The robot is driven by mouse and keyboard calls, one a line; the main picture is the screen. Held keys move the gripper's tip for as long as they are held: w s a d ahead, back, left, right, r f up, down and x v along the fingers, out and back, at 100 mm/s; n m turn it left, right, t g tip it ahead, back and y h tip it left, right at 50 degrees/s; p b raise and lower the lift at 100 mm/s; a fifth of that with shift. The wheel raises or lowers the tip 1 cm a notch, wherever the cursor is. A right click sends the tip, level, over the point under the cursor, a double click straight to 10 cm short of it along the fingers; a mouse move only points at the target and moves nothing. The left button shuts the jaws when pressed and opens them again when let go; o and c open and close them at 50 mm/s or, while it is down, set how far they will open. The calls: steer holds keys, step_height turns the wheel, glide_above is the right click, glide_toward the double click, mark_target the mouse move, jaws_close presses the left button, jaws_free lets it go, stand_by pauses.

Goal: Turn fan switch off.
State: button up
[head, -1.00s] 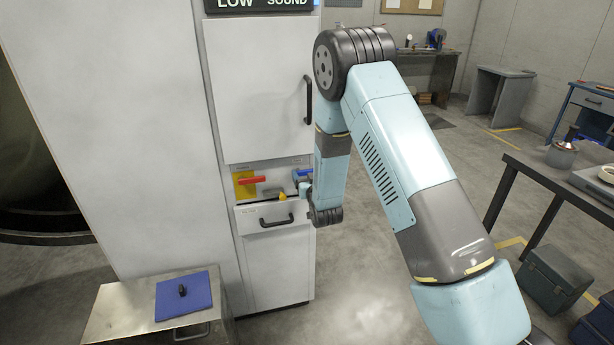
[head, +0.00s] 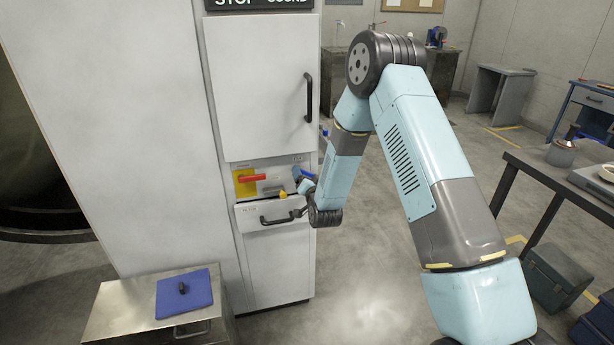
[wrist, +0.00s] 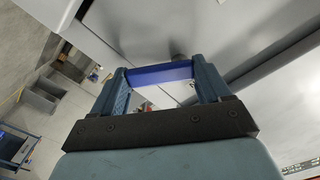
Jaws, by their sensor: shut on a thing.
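The fan switch is a blue handle (head: 303,172) in the recess of the white cabinet, to the right of a red handle (head: 253,178) on a yellow plate. In the head view it slopes down to the right, partly hidden by my gripper (head: 304,187). In the wrist view the blue handle (wrist: 165,74) spans the gap between both fingers of my gripper (wrist: 159,78), which is shut on it. The sign (head: 262,4) above the cabinet door reads "STOP" and a cut-off word like "SOUND".
A drawer with a dark handle (head: 277,219) sits just below the recess. The cabinet door has a vertical dark handle (head: 308,98). A metal cart (head: 120,299) carrying a blue plate (head: 184,293) stands at lower left. A dark table (head: 560,180) is at right.

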steer(key=m, duration=0.3)
steer(key=a+f+m, duration=0.1)
steer(key=m, duration=0.7)
steer(key=shift+s+a+f, duration=0.2)
steer(key=shift+s+f, duration=0.05)
steer(key=shift+f, duration=0.1)
steer(key=shift+m, duration=0.3)
steer(key=o, duration=0.7)
steer(key=shift+f, duration=0.1)
steer(key=o, duration=0.3)
steer(key=shift+a+r, duration=0.15)
steer(key=shift+r, duration=0.05)
steer(key=v, duration=1.3)
steer(key=shift+s, duration=0.35)
